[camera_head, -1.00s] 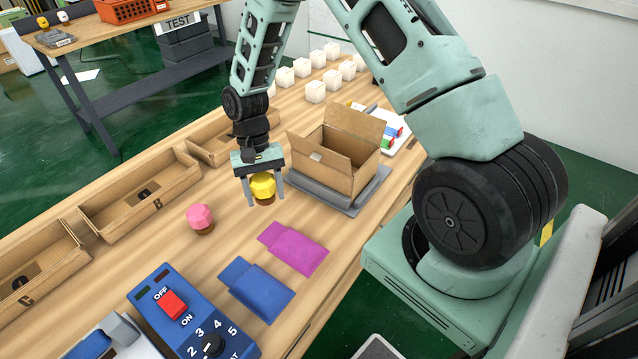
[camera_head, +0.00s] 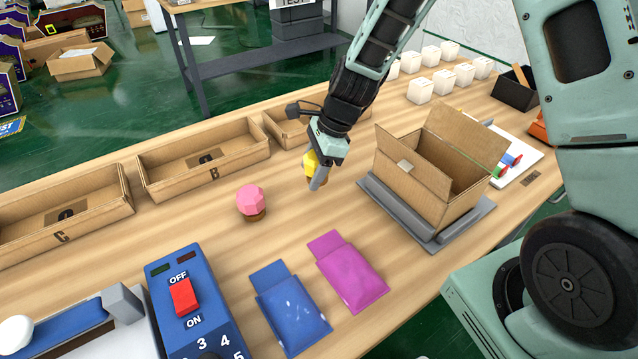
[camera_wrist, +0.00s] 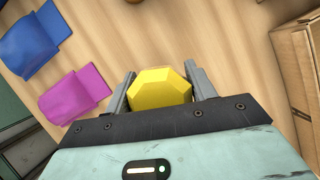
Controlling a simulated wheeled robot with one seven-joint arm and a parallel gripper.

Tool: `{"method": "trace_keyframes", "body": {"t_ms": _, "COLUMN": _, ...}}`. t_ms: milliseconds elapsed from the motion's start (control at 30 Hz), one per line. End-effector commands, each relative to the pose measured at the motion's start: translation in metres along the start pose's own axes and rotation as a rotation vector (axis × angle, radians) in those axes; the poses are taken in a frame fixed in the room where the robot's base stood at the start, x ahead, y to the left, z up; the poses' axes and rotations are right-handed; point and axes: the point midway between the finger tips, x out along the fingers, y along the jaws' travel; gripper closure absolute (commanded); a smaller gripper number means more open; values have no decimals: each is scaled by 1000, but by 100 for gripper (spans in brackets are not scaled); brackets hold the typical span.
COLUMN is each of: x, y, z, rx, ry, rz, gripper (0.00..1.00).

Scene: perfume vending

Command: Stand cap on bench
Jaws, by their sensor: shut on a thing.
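The yellow faceted cap (camera_head: 310,163) is between the fingers of my gripper (camera_head: 318,180), low over the middle of the wooden bench (camera_head: 290,222). In the wrist view the yellow cap (camera_wrist: 160,88) fills the gap between the two grey fingers, and my gripper (camera_wrist: 160,90) is shut on it. Whether the cap's underside touches the bench is hidden.
An open cardboard box (camera_head: 420,195) stands on a grey plate to the right. Blue (camera_head: 290,310) and magenta (camera_head: 350,272) pouches lie in front. A blue switch panel (camera_head: 190,300) is front left. Cardboard trays (camera_head: 205,165) line the far edge. Bench around the gripper is clear.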

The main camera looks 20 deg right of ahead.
Motion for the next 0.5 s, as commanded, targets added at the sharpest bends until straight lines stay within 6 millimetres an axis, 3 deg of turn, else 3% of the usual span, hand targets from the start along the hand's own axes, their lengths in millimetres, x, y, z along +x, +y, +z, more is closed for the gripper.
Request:
{"method": "trace_keyframes", "body": {"t_ms": 333, "x": 39, "y": 0, "z": -16, "rx": 0, "ry": -1, "rz": 2, "gripper": 68}}
{"method": "trace_keyframes", "body": {"t_ms": 500, "x": 46, "y": -1, "z": -19, "rx": -3, "ry": 0, "rz": -1, "gripper": 68}}
